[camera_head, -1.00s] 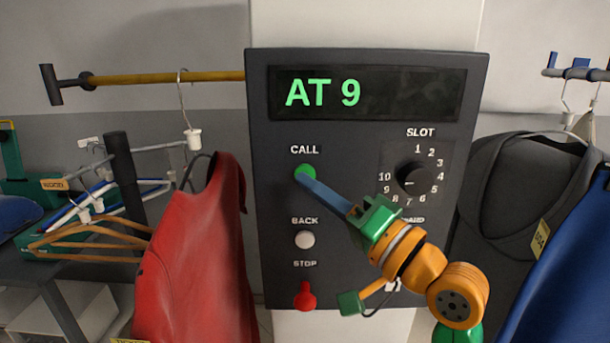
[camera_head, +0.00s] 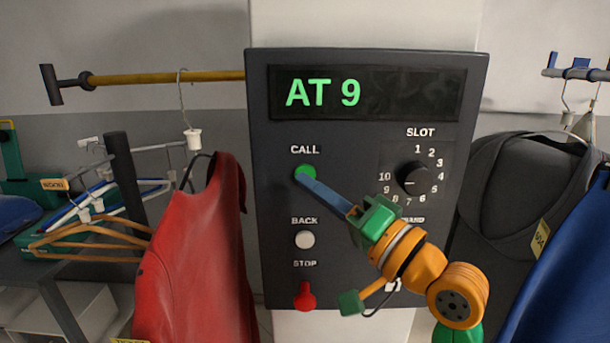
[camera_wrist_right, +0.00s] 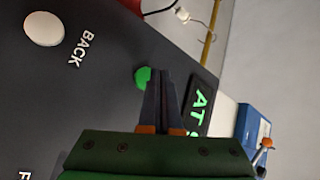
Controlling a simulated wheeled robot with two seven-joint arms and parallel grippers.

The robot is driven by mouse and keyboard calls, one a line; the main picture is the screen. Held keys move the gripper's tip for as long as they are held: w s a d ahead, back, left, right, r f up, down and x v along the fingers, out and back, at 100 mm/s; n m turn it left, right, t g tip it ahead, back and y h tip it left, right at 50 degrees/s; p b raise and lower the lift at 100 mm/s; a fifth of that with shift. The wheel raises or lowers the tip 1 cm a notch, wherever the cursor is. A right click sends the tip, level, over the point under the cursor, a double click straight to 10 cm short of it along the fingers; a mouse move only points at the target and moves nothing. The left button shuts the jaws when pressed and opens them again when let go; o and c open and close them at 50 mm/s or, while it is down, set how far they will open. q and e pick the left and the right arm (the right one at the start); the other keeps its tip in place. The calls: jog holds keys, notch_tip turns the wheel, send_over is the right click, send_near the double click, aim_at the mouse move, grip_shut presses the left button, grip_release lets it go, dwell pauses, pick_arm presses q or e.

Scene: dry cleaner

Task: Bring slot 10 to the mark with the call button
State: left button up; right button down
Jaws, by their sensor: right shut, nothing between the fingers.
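The dark control panel (camera_head: 350,150) fills the middle of the head view. Its display (camera_head: 365,93) reads "AT 9" in green. The green call button (camera_head: 304,171) sits under the word CALL; it also shows in the wrist view (camera_wrist_right: 142,77). My right gripper (camera_head: 303,178) is shut and empty, its blue fingertips at the lower edge of the call button. I cannot tell whether they press it. The slot knob (camera_head: 415,178) points left, toward the 9 and 10 side; the exact number is unclear. My left gripper is out of view.
Below the call button are a white back button (camera_head: 305,239) and a red stop button (camera_head: 305,297). A red garment (camera_head: 195,260) hangs close on the left. Dark grey (camera_head: 510,200) and blue (camera_head: 570,270) garments hang on the right. A yellow rail (camera_head: 165,78) runs behind.

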dwell(0.3)
jog(key=shift+w, duration=0.4)
jog(key=shift+w, duration=0.4)
dwell(0.6)
jog(key=shift+s+p, duration=0.1)
jog(key=shift+p, duration=0.2)
jog(key=shift+s, duration=0.65)
jog(key=s+p, duration=0.2)
jog(key=s, duration=0.3)
